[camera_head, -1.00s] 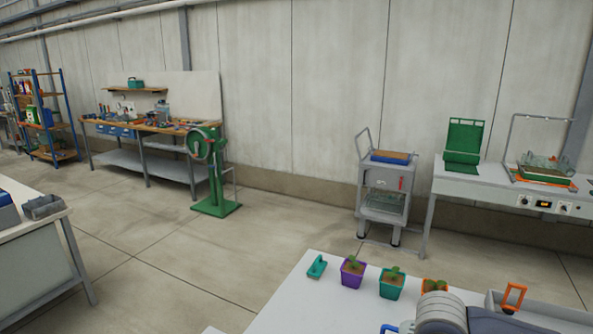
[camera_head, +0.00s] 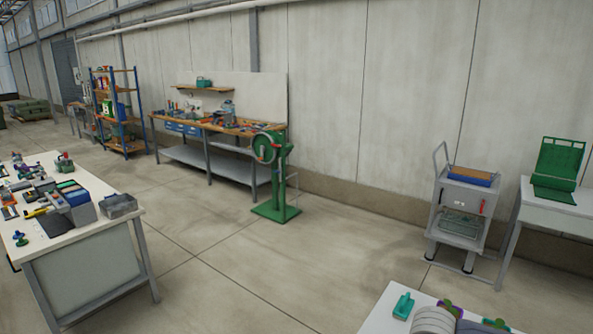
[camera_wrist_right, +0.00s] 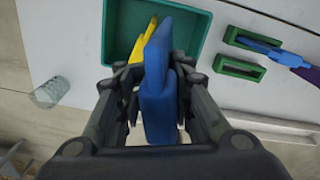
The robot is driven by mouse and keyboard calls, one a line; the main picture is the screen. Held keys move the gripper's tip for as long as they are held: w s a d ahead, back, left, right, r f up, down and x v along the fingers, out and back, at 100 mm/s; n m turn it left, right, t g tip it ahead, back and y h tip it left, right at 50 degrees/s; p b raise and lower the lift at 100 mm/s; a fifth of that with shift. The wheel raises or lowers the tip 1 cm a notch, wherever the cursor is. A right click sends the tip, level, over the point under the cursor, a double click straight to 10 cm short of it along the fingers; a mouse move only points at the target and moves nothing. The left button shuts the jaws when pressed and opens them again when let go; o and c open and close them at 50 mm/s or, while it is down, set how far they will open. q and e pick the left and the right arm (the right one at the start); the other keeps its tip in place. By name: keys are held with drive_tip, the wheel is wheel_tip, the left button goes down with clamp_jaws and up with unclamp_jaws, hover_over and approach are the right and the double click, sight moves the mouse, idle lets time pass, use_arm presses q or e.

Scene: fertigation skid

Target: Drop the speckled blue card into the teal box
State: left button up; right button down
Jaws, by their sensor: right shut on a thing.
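My right gripper (camera_wrist_right: 155,100) is shut on a blue card (camera_wrist_right: 158,90), a flat, thick-looking blue piece. I cannot make out speckles on it. The teal box (camera_wrist_right: 118,28) is open beneath and beyond the gripper in the right wrist view. The card's far end overlaps the box in this view; its height above the box is not clear. A yellow piece (camera_wrist_right: 142,42) shows at the box, partly hidden by the card and fingers. My left gripper is not in view.
Right of the box are green frames (camera_wrist_right: 240,67), with a blue and purple piece (camera_wrist_right: 275,50) by them. A clear cup (camera_wrist_right: 48,92) stands left. In the head view, a cluttered table (camera_head: 95,235) is at left and a cart (camera_head: 462,205) at right, with open floor between.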

wheel_tip(320, 180, down, 6)
drive_tip(key=b, duration=0.3)
drive_tip(key=shift+m, duration=0.3)
drive_tip(key=shift+w, duration=0.1)
drive_tip(key=c, duration=1.2)
unclamp_jaws()
wheel_tip(320, 180, up, 12)
drive_tip(key=shift+r, duration=0.1)
drive_tip(key=shift+a, duration=0.1)
